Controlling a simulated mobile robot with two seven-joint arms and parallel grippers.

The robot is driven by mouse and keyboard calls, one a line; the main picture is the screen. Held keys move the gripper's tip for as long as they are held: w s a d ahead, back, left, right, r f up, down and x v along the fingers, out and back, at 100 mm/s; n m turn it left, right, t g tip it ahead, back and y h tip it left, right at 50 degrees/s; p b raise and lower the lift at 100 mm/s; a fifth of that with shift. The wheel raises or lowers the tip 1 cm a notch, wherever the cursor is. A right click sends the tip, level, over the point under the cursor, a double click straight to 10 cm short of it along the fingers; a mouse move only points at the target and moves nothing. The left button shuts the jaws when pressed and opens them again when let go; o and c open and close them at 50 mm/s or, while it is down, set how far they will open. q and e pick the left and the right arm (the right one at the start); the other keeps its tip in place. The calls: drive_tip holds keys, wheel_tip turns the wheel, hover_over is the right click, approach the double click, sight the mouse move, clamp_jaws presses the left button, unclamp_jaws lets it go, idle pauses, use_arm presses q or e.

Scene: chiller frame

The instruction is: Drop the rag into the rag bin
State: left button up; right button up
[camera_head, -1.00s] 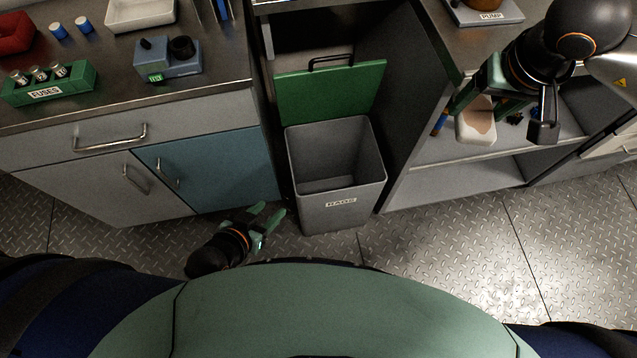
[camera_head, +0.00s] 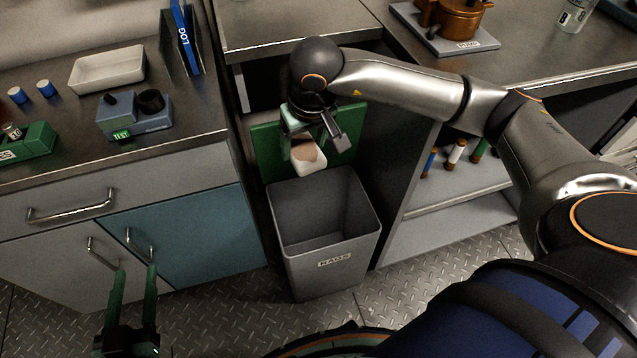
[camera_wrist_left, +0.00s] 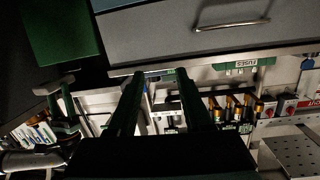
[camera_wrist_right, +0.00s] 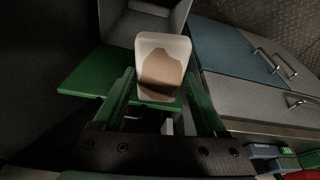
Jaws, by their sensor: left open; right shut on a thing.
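The rag (camera_head: 308,157) is a white folded pad with a brown stain. My right gripper (camera_head: 303,148) is shut on it and holds it above the back part of the open rag bin. The rag also shows between the fingers in the right wrist view (camera_wrist_right: 162,66). The rag bin (camera_head: 333,255) is a grey open-topped box labelled RAGS; its visible inside looks empty. It also shows in the right wrist view (camera_wrist_right: 125,25). My left gripper (camera_head: 135,292) is open and empty, low in front of the cabinet at left.
A green panel (camera_head: 268,147) stands upright behind the bin. A grey and blue cabinet (camera_head: 190,235) is left of the bin, and a shelf unit (camera_head: 455,205) with several bottles is at right. The worktop at left holds a white tray (camera_head: 108,68).

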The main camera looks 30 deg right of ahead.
use_arm(q)
drive_tip(key=s+d+r+m+t+h+b, duration=0.1)
drive_tip(key=s+r+m+t+h+b, duration=0.2)
drive_tip(key=r+m+h+b, duration=0.25)
drive_tip(key=s+d+r+m+t+h+b, duration=0.1)
drive_tip(key=s+r+m+t+h+b, duration=0.2)
drive_tip(key=r+h+b, duration=0.4)
drive_tip(key=f+b, duration=0.1)
drive_tip(key=f+y+b, duration=0.2)
drive_tip(key=shift+s+d+f+n, duration=0.15)
drive_tip(key=shift+s+f+n, duration=0.15)
drive_tip(key=shift+s, duration=0.1)
use_arm(e)
drive_tip(key=w+d+f, duration=0.1)
drive_tip(key=d+f, duration=0.2)
drive_tip(key=f, duration=1.2)
drive_tip(key=w+d+f+m, duration=0.1)
drive_tip(key=d+f, duration=0.3)
drive_tip(key=f, duration=1.1)
drive_tip(key=shift+d+m+h, duration=0.3)
drive_tip(key=o, duration=1.5)
use_arm(q)
drive_tip(key=shift+s+a+r+p, duration=0.1)
drive_tip(key=shift+a+r+p, duration=0.05)
drive_tip(key=shift+r+p, duration=1.15)
drive_tip(key=shift+s+a+r+p, duration=0.1)
drive_tip(key=shift+r+p, duration=0.95)
drive_tip(key=shift+r, duration=0.35)
use_arm(e)
drive_tip(key=shift+v, duration=6.25)
